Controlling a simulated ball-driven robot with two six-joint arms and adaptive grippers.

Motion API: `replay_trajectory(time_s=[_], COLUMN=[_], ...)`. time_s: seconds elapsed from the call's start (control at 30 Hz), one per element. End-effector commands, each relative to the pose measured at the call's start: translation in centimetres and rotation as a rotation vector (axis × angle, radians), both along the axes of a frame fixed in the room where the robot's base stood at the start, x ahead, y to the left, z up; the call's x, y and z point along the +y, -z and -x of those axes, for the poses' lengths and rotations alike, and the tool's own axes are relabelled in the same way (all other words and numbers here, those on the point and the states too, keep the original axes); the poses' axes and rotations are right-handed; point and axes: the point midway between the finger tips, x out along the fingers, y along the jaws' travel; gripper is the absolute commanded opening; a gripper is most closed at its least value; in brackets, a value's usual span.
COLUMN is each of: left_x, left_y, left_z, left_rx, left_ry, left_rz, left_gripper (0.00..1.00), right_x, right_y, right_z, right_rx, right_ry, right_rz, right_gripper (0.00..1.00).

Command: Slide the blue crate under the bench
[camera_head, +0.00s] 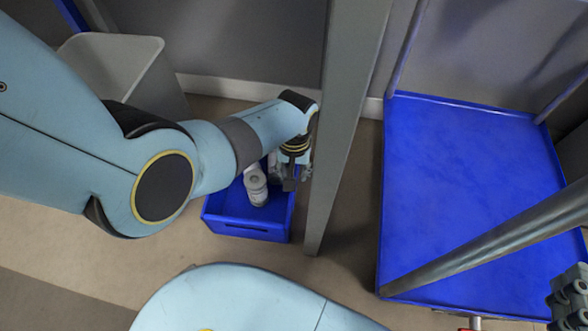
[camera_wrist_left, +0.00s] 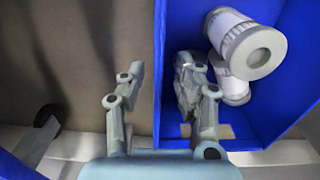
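The blue crate (camera_head: 247,226) stands on the floor, partly hidden by my left arm. It also shows in the left wrist view (camera_wrist_left: 180,28) with white cylindrical parts (camera_wrist_left: 247,45) inside. My left gripper (camera_head: 291,176) is at the crate's right side. In the wrist view its fingers (camera_wrist_left: 160,70) are apart, one outside the crate and one inside, with the side wall between them. I cannot see contact with the wall. A dark grey piece at the lower right edge seems to be my right gripper (camera_head: 570,292), mostly cut off. I cannot identify the bench for certain.
A grey post (camera_head: 343,120) stands just right of the crate and my left gripper. Beyond it is a blue platform cart (camera_head: 470,170) with metal rails. A grey bin (camera_head: 120,70) stands at the back left, near the wall. Floor shows in front of the crate.

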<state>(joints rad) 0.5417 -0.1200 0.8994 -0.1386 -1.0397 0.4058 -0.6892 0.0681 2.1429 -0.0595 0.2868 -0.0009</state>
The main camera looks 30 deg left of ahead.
Motion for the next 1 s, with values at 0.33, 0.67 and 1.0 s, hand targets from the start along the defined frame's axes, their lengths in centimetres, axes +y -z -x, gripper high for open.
replay_trajectory(time_s=[0.33, 0.67, 1.0], left_x=[-0.1, 0.0, 0.0], left_y=[-2.7, -7.3, -8.4], left_z=[-0.1, -0.1, 0.0], left_rx=[-0.006, -0.008, -0.006], left_ry=[-0.001, 0.0, 0.0], left_rz=[0.001, -0.001, -0.001], left_gripper=[0.33, 0.33, 0.33], right_x=[0.0, 0.0, 0.0], right_y=[-0.3, -0.2, -0.2], right_z=[-0.1, -0.1, -0.1], right_rx=[-0.002, -0.002, -0.002], right_ry=[0.001, 0.0, 0.0], right_rz=[0.0, 0.001, 0.001], right_gripper=[0.33, 0.33, 0.33])
